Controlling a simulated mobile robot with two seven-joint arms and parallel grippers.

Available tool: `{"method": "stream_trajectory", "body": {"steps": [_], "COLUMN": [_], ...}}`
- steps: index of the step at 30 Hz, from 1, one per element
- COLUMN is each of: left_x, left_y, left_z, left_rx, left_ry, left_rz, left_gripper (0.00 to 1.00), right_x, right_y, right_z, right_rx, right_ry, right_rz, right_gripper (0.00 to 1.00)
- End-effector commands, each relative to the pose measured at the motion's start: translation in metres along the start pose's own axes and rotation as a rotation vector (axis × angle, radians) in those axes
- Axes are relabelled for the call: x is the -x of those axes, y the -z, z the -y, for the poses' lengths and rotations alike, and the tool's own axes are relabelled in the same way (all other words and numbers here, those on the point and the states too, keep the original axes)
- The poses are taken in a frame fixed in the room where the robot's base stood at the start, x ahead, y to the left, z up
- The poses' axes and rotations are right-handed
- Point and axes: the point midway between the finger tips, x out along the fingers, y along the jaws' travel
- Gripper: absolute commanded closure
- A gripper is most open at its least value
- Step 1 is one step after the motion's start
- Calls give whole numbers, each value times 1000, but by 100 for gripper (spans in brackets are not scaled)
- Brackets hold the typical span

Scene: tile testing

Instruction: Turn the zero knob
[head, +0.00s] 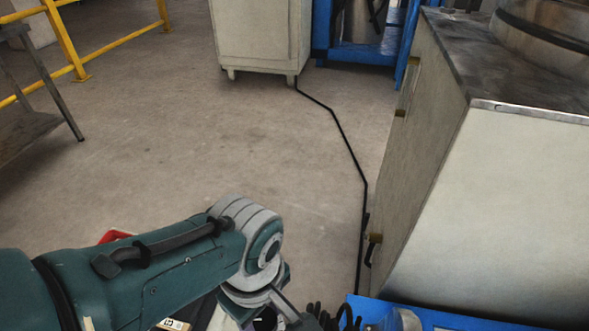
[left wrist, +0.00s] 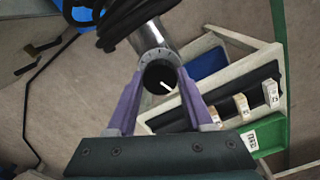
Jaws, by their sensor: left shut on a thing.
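The zero knob (left wrist: 158,73) shows in the left wrist view as a round black knob with a short white line pointing to the lower right. Behind it is a grey dial collar with graduation marks (left wrist: 157,55) at the end of a metal cylinder (left wrist: 153,33). My left gripper (left wrist: 162,76) has its two purple fingers on either side of the knob and is shut on it. In the head view my left arm reaches to the bottom edge, and its fingers and the knob cannot be made out. My right gripper is in neither view.
Black cables (left wrist: 125,25) hang close above the knob. A rack with labelled pieces (left wrist: 243,105) and a green frame (left wrist: 280,50) are at the right. In the head view a blue machine part (head: 375,312) is beside my wrist, and a large cabinet (head: 490,200) stands right.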

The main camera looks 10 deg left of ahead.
Motion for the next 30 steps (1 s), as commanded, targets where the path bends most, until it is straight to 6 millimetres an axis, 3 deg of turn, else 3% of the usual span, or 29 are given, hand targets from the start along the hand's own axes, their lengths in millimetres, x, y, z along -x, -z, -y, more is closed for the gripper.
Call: {"method": "stream_trajectory", "body": {"steps": [17, 18, 26, 30], "left_x": [0, 0, 0, 0], "left_y": [1, 1, 1, 0], "left_z": [0, 0, 0, 0], "left_rx": [35, 35, 35, 35], "left_ry": [-1, -1, 0, 0], "left_rz": [-2, -2, -1, -1], "left_gripper": [100, 47, 18, 18], "right_x": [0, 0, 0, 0], "right_y": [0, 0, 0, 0], "right_z": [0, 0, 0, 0], "right_rx": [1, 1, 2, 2], "right_ry": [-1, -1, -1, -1], "right_rz": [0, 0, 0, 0], "right_gripper": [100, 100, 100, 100]}}
